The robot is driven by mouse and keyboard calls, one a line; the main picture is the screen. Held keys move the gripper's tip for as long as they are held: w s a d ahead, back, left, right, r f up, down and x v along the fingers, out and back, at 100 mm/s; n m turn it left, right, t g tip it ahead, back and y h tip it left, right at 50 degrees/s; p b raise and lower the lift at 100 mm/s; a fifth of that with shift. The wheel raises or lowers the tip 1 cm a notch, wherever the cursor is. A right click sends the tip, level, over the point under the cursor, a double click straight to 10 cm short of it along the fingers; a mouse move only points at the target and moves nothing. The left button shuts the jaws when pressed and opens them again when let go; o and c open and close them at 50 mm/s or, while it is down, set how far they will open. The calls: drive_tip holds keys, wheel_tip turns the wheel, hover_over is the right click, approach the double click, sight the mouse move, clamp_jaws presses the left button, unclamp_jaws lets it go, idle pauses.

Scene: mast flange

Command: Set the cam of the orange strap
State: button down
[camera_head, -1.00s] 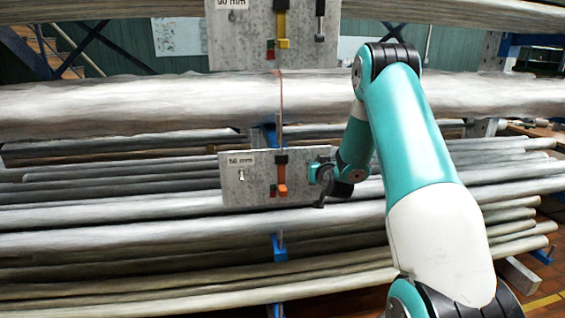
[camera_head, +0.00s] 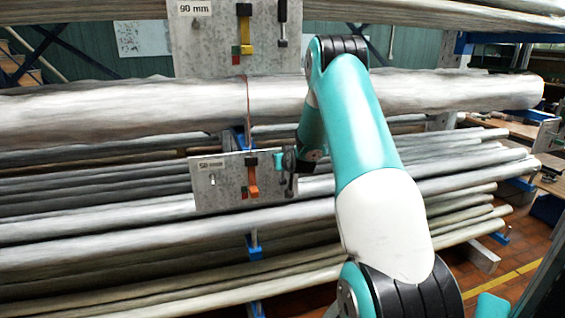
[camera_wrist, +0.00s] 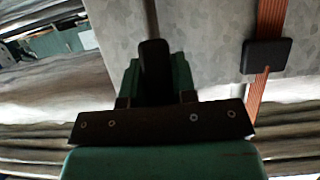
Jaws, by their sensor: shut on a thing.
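The lower grey plate (camera_head: 222,200), with a label at its upper left, hangs in front of the pipes. The orange cam lever (camera_head: 252,190) sits on it below a black buckle (camera_head: 251,161). A thin orange-brown strap (camera_head: 248,105) runs down over the large pipe toward it. In the wrist view the orange strap (camera_wrist: 270,22) passes through the black buckle (camera_wrist: 267,55), right of my gripper and apart from it. My gripper (camera_head: 283,164) is at the plate's right side. The wrist view shows its green fingers shut on a black handle (camera_wrist: 153,65) on a grey rod.
An upper plate (camera_head: 205,45) labelled 90 mm carries a yellow lever (camera_head: 245,38) and a black-handled rod (camera_head: 282,22). Stacked pipes (camera_head: 90,235) lie behind and below the lower plate. Clear brick-coloured floor (camera_head: 515,255) shows at the right.

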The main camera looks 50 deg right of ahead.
drive_tip(key=c, duration=0.9)
unclamp_jaws()
drive_tip(key=shift+w+r, duration=0.1)
drive_tip(key=b+v, duration=0.7)
drive_tip(key=v, duration=1)
drive_tip(key=shift+a+r, duration=0.1)
drive_tip(key=shift+a, duration=0.15)
